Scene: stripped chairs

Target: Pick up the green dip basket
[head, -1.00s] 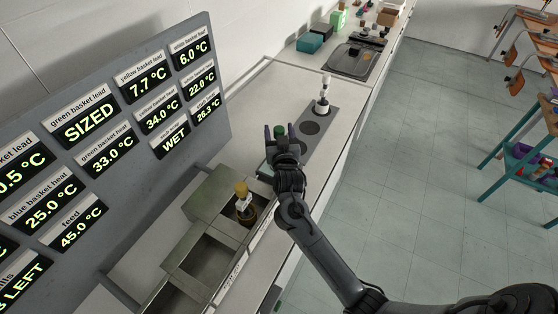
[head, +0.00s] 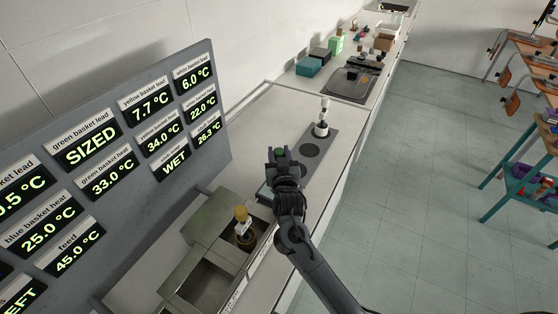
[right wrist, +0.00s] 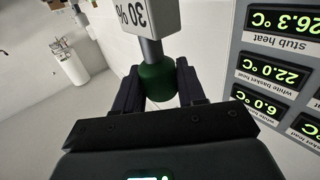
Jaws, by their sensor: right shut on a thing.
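The green dip basket shows in the head view as a small green top (head: 281,151) at my right gripper (head: 279,154). In the right wrist view its dark green knob (right wrist: 158,83) sits between the two dark fingers of my right gripper (right wrist: 160,88), which is shut on it. A grey stem and a white tag (right wrist: 148,15) reading 30 % lie beyond the knob. The rest of the basket is hidden behind my gripper and arm in the head view. My left gripper is not in view.
A white-topped basket (head: 323,118) stands on the dark holed plate (head: 324,139), beside an empty round hole. A yellow-topped basket (head: 242,214) stands in the steel bath unit (head: 214,232). The readout board (head: 222,128) rises at the left. Bare bench (head: 262,125) lies behind.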

